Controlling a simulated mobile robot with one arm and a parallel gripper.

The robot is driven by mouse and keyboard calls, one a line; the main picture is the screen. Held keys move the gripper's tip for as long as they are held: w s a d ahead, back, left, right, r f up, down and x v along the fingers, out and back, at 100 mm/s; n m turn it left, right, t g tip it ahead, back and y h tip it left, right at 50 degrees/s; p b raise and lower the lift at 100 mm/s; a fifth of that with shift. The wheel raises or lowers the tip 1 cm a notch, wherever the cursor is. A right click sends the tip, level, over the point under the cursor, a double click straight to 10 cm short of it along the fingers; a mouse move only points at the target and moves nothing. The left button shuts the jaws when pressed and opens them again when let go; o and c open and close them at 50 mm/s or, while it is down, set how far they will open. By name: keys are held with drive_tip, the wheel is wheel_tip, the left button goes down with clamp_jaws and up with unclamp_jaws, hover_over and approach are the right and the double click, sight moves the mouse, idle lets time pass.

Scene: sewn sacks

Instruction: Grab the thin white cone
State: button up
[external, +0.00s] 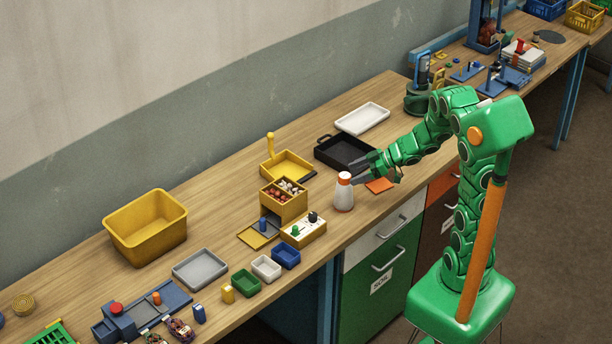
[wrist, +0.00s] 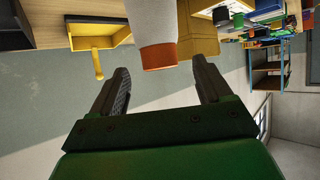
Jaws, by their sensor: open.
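The thin white cone (external: 344,195) stands upright near the front edge of the wooden bench, with an orange cap on top. In the wrist view the white cone (wrist: 150,22) appears upside down, its orange end toward my gripper. My gripper (external: 362,172) is open just right of the cone's top. In the wrist view my gripper (wrist: 160,75) has its two fingers apart, with the cone's cap in line with the gap between them. The cone's base is cut off in the wrist view.
A black tray (external: 345,143) and an orange mat (external: 380,185) lie close to my gripper. A white switch box (external: 303,231) and a yellow divided box (external: 284,207) stand left of the cone. A yellow tray with handle (external: 287,166) is behind.

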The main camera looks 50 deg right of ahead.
sight(346, 175)
drive_tip(key=shift+r+x, duration=0.15)
drive_tip(key=shift+x, duration=1.05)
drive_tip(key=shift+r+x, duration=0.15)
drive_tip(key=shift+x, duration=2.05)
drive_tip(key=c, duration=1.4)
drive_tip(key=shift+r, duration=0.1)
